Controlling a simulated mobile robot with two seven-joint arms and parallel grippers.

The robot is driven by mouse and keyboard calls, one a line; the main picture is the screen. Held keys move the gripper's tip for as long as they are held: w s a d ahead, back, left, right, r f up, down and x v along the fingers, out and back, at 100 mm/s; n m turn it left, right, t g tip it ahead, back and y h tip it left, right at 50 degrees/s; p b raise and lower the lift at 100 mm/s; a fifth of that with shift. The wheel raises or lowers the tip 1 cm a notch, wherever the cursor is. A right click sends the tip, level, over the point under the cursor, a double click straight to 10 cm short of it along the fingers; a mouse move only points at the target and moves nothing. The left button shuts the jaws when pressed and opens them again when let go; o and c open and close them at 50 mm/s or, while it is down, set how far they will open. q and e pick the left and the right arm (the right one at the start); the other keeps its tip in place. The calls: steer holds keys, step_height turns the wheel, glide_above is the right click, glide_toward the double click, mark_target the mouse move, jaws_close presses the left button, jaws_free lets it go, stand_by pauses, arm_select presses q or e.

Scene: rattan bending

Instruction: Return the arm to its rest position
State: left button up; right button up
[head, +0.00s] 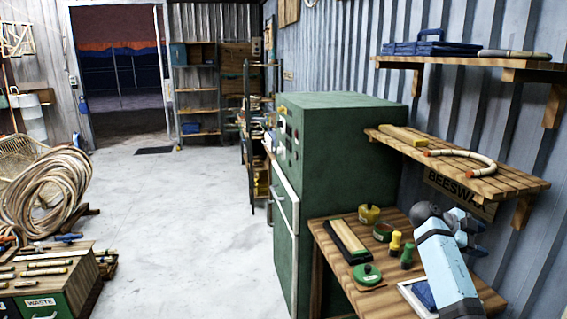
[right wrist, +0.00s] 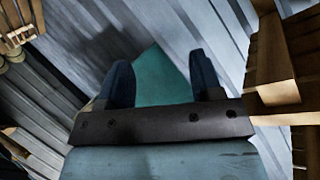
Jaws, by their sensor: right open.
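My right arm (head: 445,270) reaches up over the right end of the wooden workbench, light blue with a dark joint. Its gripper (head: 478,236) is near the corrugated wall, below the lower wall shelf. In the right wrist view the gripper (right wrist: 160,68) has its two dark blue fingers apart, and I see nothing held between them. A teal surface shows behind the fingers; I cannot tell what it is. My left arm and gripper are out of view.
The workbench (head: 345,277) holds a yellow pot (head: 369,214), a green round container (head: 367,274) and small bottles. A wooden shelf (head: 480,178) with a bent rattan piece (head: 470,156) overhangs the gripper. A green cabinet (head: 340,150) stands left of the bench.

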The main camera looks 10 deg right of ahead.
steer(key=w+a+f+n+t+y+p, duration=0.1)
steer(key=w+a+f+n+t+y, duration=0.1)
steer(key=w+n+t, duration=0.6)
steer(key=w+a+f+n+t+y, duration=0.1)
steer(key=w+a+f+n+t, duration=0.3)
steer(key=n, duration=0.7)
steer(key=w+a+r+n+t+y, duration=0.6)
steer(key=a+r+n+t+y, duration=0.15)
steer(key=n, duration=0.35)
steer(key=s+a+f+g+y, duration=0.1)
steer(key=s+a+f, duration=0.4)
steer(key=s+f, duration=0.35)
steer(key=s+a+f+n+g+y, duration=0.1)
steer(key=s+a+f+y, duration=0.1)
steer(key=s+a+f, duration=0.45)
steer(key=s+a+f+y, duration=0.1)
steer(key=s+a+f, duration=0.3)
steer(key=s+f, duration=0.55)
steer(key=s+a+f+g, duration=0.1)
steer(key=s+a+f, duration=0.1)
steer(key=s, duration=0.6)
steer(key=s+a+f+g+y, duration=0.1)
steer(key=s+a, duration=0.3)
steer(key=s, duration=0.4)
steer(key=s+a+f+g, duration=0.1)
steer(key=s+a+f, duration=0.2)
steer(key=s, duration=0.5)
steer(key=shift+s+a+f+m+y, duration=0.3)
steer(key=shift+f+y, duration=0.05)
steer(key=shift+f, duration=0.2)
